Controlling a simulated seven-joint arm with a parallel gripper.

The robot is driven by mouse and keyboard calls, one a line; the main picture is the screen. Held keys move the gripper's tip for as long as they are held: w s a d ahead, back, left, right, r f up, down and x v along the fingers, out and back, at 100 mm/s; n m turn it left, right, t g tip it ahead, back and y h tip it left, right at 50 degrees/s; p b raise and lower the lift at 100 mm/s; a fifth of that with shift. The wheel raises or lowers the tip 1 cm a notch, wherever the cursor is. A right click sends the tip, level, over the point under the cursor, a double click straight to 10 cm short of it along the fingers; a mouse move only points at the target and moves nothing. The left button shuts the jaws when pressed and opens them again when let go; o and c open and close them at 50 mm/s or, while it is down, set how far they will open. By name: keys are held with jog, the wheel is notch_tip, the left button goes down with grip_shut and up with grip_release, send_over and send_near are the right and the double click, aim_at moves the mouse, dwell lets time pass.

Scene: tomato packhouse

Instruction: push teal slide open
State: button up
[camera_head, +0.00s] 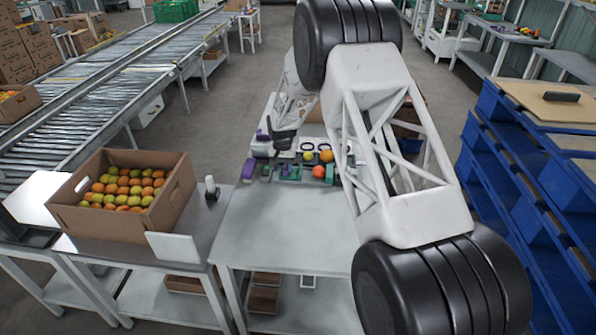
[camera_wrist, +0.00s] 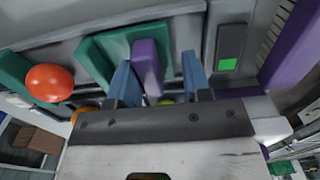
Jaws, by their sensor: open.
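A teal panel (camera_wrist: 108,48) shows in the wrist view, with a purple upright block (camera_wrist: 147,68) at its right side. I cannot tell whether this panel is the slide or how far it is open. My gripper (camera_wrist: 158,84) is open, its two blue fingers on either side of the purple block in the picture; contact is unclear. Another teal piece (camera_wrist: 13,70) is at the left edge.
A red tomato (camera_wrist: 49,83) lies left of the fingers. A grey plate with a green square (camera_wrist: 229,62) and a purple bar (camera_wrist: 292,50) are to the right. The near bench top (camera_head: 285,220) is clear. A carton of tomatoes (camera_head: 122,218) stands to the left.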

jog(key=shift+w+r, duration=0.1)
jog(key=shift+r, duration=1.65)
jog(key=shift+r, duration=0.1)
notch_tip(320, 180, up, 7)
dwell(0.3)
dwell(0.4)
